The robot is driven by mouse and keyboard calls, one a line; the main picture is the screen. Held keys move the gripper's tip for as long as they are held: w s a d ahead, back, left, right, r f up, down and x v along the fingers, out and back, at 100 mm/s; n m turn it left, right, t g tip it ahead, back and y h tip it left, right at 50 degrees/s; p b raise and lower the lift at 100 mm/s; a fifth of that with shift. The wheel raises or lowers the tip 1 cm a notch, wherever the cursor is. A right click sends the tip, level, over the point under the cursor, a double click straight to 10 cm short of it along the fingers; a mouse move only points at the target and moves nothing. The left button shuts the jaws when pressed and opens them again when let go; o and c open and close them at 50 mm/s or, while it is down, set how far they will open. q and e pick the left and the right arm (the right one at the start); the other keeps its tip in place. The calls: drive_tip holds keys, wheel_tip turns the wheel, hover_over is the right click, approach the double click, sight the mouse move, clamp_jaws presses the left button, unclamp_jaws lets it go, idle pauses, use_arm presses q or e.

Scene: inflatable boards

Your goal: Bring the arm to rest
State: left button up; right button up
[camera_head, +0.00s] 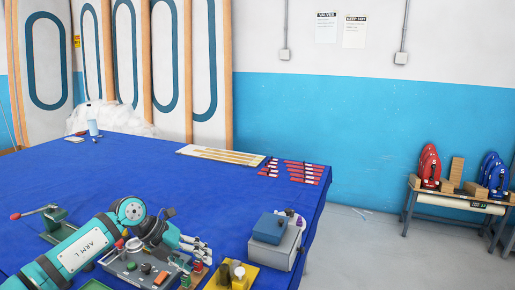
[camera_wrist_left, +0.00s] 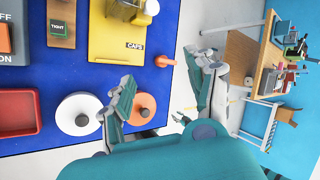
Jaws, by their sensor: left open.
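My left arm (camera_head: 92,246) reaches in from the left over the blue-covered table (camera_head: 140,178). My left gripper (camera_head: 201,247) is over the table's near right part, above a grey panel with buttons (camera_head: 143,268). In the left wrist view the two fingers of my left gripper (camera_wrist_left: 165,88) stand wide apart with nothing between them. One finger is in front of an orange round part (camera_wrist_left: 146,106). The other is seen against the grey floor past the table edge. My right gripper is in neither view.
Beside the gripper are a yellow CAPS holder (camera_head: 232,278) and a grey box with a blue top (camera_head: 272,235). A crank tool (camera_head: 48,216) stands at left. The table's middle is clear.

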use_arm(q)
drive_tip(key=s+d+r+n+t+h, duration=0.25)
drive_tip(key=d+r+t+h, duration=0.2)
drive_tip(key=d, duration=0.35)
drive_tip(key=s+d+r+n+t+h, duration=0.25)
drive_tip(key=d+h, duration=0.35)
drive_tip(key=d, duration=0.3)
drive_tip(key=a+f+n+t+y, duration=0.1)
drive_tip(key=a+n+t+y, duration=0.9)
drive_tip(key=n, duration=0.7)
drive_tip(key=s+a+f+n+g+y, duration=0.45)
drive_tip(key=a+f+n+y, duration=0.25)
drive_tip(key=f, duration=0.2)
drive_tip(key=s+a+f+n+g, duration=0.2)
drive_tip(key=s+f+g, duration=0.45)
drive_tip(key=s, duration=0.75)
drive_tip(key=s+a+f+n+g, duration=0.2)
drive_tip(key=s+f+g, duration=0.45)
drive_tip(key=s, duration=0.65)
wheel_tip(320, 180, down, 34)
drive_tip(key=s+b, duration=0.2)
drive_tip(key=b, duration=0.4)
drive_tip(key=s+a+f+b, duration=0.3)
drive_tip(key=s+f+b, duration=0.1)
drive_tip(key=s+f, duration=1.2)
wheel_tip(320, 180, down, 4)
drive_tip(key=shift+r+m+g, duration=0.25)
drive_tip(key=shift+m+g, duration=0.05)
drive_tip(key=shift+g, duration=0.05)
